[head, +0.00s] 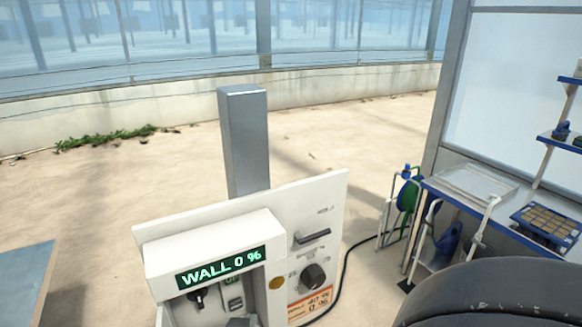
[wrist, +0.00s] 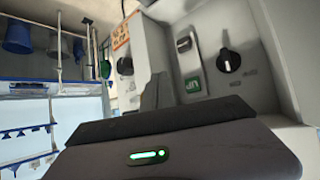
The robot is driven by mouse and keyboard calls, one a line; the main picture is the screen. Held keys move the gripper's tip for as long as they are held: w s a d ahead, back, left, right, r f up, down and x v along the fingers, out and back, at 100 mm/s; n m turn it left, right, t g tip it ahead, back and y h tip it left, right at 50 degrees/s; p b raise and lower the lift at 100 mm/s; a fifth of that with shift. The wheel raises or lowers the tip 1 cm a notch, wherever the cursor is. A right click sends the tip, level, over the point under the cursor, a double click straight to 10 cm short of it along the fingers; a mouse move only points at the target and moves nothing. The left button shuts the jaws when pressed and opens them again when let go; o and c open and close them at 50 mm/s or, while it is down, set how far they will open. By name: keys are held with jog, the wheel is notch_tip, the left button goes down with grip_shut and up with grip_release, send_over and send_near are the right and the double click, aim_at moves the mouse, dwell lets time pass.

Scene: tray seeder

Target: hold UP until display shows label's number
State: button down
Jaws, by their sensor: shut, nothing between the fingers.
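A white control box (head: 335,205) on a grey post carries a dark display (head: 222,267) that reads "WALL 0 %" in green. Below the display is a recessed panel with a black knob (head: 197,298). The green UP button (wrist: 194,85) shows on this panel in the wrist view. An orange and white label (head: 312,304) is on the box's right side; its number is too blurred to read surely. My gripper (wrist: 156,90) is shut and empty, its fingertips close beside the UP button in the wrist view. I cannot tell whether they touch the panel.
Another knob (head: 313,277) and a lever (head: 312,237) sit on the box's right face. A black cable runs over the open floor.

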jog(key=w+a, duration=0.4)
jog(key=w, duration=0.3)
jog(key=shift+w+a+p, duration=0.15)
jog(key=shift+p, duration=0.3)
dwell(1.6)
jog(key=shift+w+a+r+p, duration=0.15)
jog(key=shift+w+p, duration=0.05)
jog(key=shift+p, duration=0.25)
